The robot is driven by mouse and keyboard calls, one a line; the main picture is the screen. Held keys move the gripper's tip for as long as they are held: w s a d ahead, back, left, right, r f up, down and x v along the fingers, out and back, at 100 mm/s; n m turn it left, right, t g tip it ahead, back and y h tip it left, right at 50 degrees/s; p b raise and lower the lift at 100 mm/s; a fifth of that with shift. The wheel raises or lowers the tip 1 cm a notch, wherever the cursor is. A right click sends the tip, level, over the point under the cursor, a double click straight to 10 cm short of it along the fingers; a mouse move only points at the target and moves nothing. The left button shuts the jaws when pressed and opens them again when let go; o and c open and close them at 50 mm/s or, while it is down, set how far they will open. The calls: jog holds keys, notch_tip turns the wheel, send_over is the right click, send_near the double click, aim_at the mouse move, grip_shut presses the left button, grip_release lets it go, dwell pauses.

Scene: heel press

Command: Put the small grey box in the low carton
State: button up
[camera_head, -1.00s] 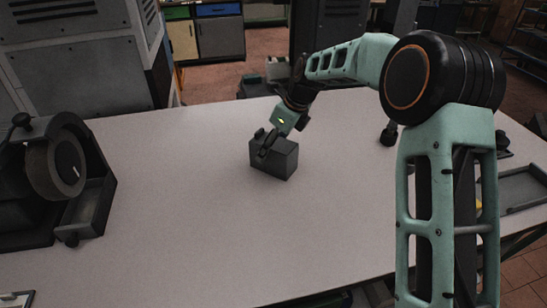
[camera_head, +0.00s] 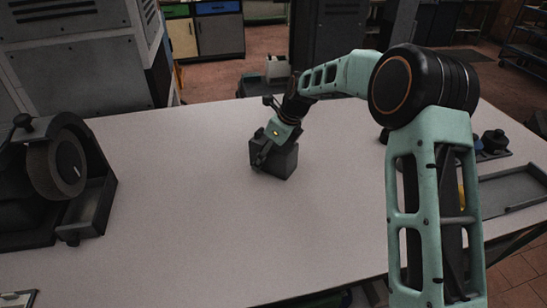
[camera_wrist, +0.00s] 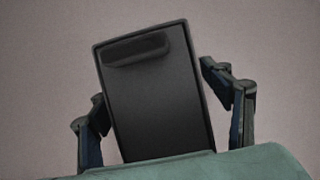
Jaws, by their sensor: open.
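The small grey box (camera_head: 282,164) stands on the table, a dark block near the middle. My gripper (camera_head: 264,150) is over it from above, with a finger in front of the box's near side. In the wrist view the box (camera_wrist: 158,105) fills the space between the two fingers of my gripper (camera_wrist: 163,105). The fingers are spread, with a gap visible on the right; the left finger is close to the box's edge. A dark raised strip crosses one end of the box's top. I cannot make out a low carton in these views.
The pale table (camera_head: 190,210) is clear around the box. A dark machine with a round wheel (camera_head: 57,165) stands at the left. A shallow dark tray (camera_head: 512,190) and small dark knobbed items (camera_head: 494,142) are at the right, partly behind my arm.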

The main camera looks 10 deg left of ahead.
jog(key=shift+f, duration=0.1)
jog(key=c, duration=1.2)
jog(key=shift+c, duration=0.6)
